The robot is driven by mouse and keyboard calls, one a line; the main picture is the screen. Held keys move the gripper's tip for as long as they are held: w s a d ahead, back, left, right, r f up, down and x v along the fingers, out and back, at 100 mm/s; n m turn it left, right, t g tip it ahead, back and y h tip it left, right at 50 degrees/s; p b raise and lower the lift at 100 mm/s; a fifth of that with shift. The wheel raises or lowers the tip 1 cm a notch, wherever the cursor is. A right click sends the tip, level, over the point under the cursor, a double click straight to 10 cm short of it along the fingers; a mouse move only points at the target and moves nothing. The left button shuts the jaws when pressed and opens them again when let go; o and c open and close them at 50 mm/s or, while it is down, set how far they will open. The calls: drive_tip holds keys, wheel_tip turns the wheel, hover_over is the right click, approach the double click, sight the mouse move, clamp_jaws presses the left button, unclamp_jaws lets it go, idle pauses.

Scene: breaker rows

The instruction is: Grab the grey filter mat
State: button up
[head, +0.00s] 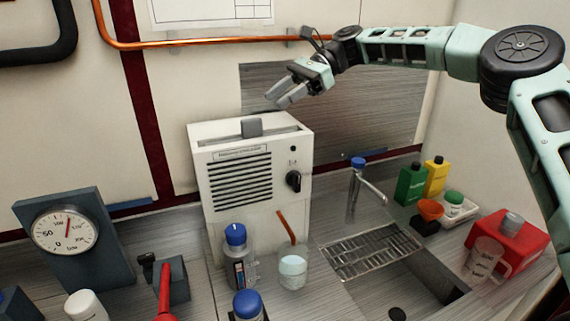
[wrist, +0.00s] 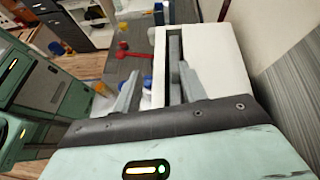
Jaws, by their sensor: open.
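The grey filter mat (head: 252,127) shows as a grey tab standing up from the slot in the top of a white louvred unit (head: 214,160); the rest of it is hidden inside. In the wrist view the mat (wrist: 175,48) appears as a grey strip in the long dark slot, beyond the right finger. My gripper (head: 279,100) is open and empty, above the unit and a little to the right of the tab in the head view. In the wrist view its fingers (wrist: 159,72) are apart, with nothing between them.
A copper pipe (head: 210,43) runs along the wall above. Bottles with blue caps (head: 236,235) and a jar (head: 292,272) stand in front of the unit. A sink with a tap (head: 357,180) lies to the right. A dial gauge (head: 66,232) stands at the left.

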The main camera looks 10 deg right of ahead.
drive_tip(key=m+y, duration=0.1)
drive_tip(key=m, duration=0.1)
approach(241, 126)
drive_tip(key=a+p, duration=0.2)
drive_tip(key=s+a+p, duration=0.1)
drive_tip(key=shift+a+f+t+p, duration=0.2)
drive_tip(key=shift+f+t+p, duration=0.1)
drive_tip(key=shift+f+t, duration=0.1)
drive_tip(key=shift+f+p+x, duration=0.2)
drive_tip(key=shift+p+x, duration=0.6)
drive_tip(key=shift+x, duration=0.65)
drive_tip(key=shift+f+p+x, duration=0.2)
drive_tip(key=shift+p+x, duration=0.55)
drive_tip(key=shift+x, duration=0.65)
drive_tip(key=shift+d, duration=0.15)
clamp_jaws()
